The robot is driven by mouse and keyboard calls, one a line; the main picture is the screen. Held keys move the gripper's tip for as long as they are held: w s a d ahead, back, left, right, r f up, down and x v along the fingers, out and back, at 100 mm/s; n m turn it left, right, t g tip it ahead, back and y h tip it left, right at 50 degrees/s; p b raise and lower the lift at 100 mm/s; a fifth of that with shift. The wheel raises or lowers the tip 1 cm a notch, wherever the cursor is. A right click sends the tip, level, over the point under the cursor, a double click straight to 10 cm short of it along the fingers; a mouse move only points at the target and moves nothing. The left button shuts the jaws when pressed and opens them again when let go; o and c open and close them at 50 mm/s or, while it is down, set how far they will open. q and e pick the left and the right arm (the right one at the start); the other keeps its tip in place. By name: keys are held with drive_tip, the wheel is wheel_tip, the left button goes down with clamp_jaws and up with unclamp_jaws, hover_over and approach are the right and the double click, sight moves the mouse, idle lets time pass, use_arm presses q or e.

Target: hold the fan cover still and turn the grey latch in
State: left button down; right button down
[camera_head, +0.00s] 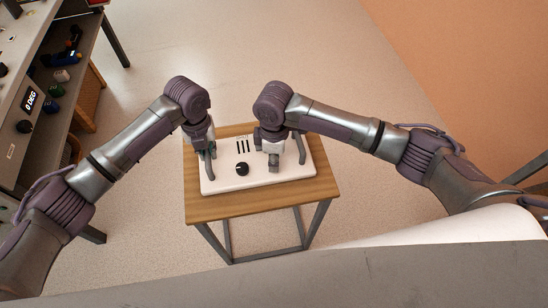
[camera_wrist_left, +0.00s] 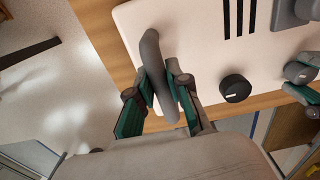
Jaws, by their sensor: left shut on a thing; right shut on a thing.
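The fan cover (camera_head: 225,180) is a white panel with dark slots, lying flat on a small wooden table. It also fills the upper part of the left wrist view (camera_wrist_left: 190,50). My left gripper (camera_head: 208,154) is shut on the cover's grey left handle (camera_wrist_left: 152,50), with one green-padded finger on each side of it in the left wrist view. My right gripper (camera_head: 273,160) points down over the cover's right half and is shut on the grey latch (camera_wrist_left: 299,72), which it mostly hides in the head view.
A black knob (camera_head: 242,169) with a white mark sits between my grippers. A second grey handle (camera_head: 300,148) stands free at the cover's right. The wooden tabletop (camera_head: 250,204) has bare margins. A workbench with a shelf (camera_head: 60,80) stands at left; open floor surrounds the table.

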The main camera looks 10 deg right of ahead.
drive_tip(key=shift+n, duration=2.3)
drive_tip(key=c, duration=0.8)
unclamp_jaws()
drive_tip(key=shift+c, duration=0.2)
wheel_tip(320, 180, up, 12)
drive_tip(key=shift+w, duration=0.25)
